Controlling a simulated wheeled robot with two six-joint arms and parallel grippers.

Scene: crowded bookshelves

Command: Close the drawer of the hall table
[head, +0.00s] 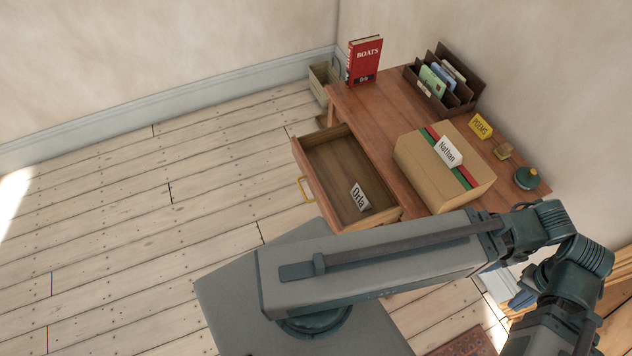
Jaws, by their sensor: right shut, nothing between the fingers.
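The hall table (383,112) is reddish-brown wood and stands against the back right wall. Its drawer (322,168) is pulled out to the left, with a yellow handle (306,189) on its front. My right arm crosses in front of the drawer's near end and hides the table's near side. My right gripper (548,336) is at the bottom right, its body partly visible and its fingertips cut off by the frame edge. It is shut and empty, away from the drawer. My left gripper is out of view.
On the table are a red "Boats" book (364,60), a dark sorter (461,92), a cardboard box with a "Nathan" card (428,176), a yellow "Poems" card (481,126) and a green round object (527,178). A bin (319,80) stands behind. Floor left of the drawer is clear.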

